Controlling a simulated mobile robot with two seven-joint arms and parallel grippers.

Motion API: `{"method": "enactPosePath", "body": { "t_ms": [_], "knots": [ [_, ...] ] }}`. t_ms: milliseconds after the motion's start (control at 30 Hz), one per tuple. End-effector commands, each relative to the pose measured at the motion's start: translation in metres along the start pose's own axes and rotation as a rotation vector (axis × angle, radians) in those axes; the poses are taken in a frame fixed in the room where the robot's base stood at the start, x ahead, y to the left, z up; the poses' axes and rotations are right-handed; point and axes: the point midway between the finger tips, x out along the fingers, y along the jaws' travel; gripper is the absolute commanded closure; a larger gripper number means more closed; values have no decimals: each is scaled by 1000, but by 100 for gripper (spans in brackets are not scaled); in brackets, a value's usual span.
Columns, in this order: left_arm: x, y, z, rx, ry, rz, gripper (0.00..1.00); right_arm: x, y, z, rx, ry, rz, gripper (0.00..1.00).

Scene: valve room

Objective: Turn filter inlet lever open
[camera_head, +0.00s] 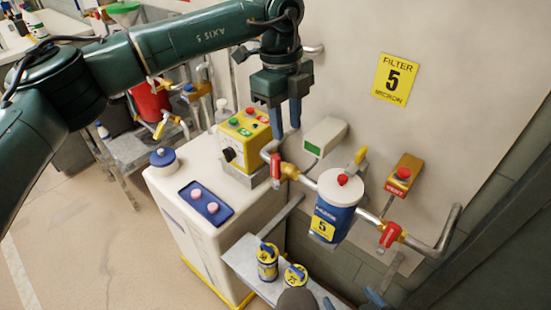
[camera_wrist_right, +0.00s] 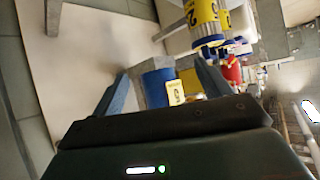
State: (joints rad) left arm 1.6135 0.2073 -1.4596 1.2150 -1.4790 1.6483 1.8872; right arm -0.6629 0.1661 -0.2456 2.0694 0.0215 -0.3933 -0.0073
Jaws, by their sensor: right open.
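A red lever (camera_head: 275,165) sits on a brass valve to the left of the blue filter housing (camera_head: 333,217), standing roughly upright in the picture. A second red lever (camera_head: 390,235) is on the pipe to the right of the housing. No label shows which is the inlet. My left gripper (camera_head: 287,124) points down above the left lever, fingers a little apart, apparently empty and not touching it. My right gripper (camera_head: 351,300) is at the bottom edge, mostly out of view. In the right wrist view it (camera_wrist_right: 164,82) is open, with a blue cylinder labelled 5 (camera_wrist_right: 157,88) beyond the fingers.
A yellow control box (camera_head: 243,140) and a blue button panel (camera_head: 206,203) are on the white cabinet (camera_head: 170,190). Yellow-and-blue cans (camera_head: 268,264) stand on a shelf (camera_head: 240,258) below. A yellow handle (camera_head: 360,156) and a vent valve (camera_head: 404,174) are near the housing.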

Motion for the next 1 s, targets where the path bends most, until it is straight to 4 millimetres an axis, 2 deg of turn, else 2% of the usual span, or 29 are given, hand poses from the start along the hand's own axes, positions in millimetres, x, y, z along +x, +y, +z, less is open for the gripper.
{"method": "enactPosePath", "body": {
  "t_ms": [33,100,267,533,700,833,1000],
  "knots": [
    [-10,1,11,-34,-52,6,66,0,0,0,-1,1,-1,23],
    [-17,3,20,-67,-95,13,66,0,0,0,-1,1,-1,23],
    [-9,4,25,-80,-111,19,66,-1,0,-2,-1,1,-1,23],
    [43,6,29,-78,-105,21,66,-6,2,-6,0,-12,5,23],
    [77,6,32,-76,-105,19,66,-7,5,0,3,-36,15,23],
    [95,6,34,-76,-104,17,66,-8,8,0,6,-40,24,23],
    [108,6,35,-75,-105,15,66,-9,9,1,12,-44,27,23]
  ]
}}
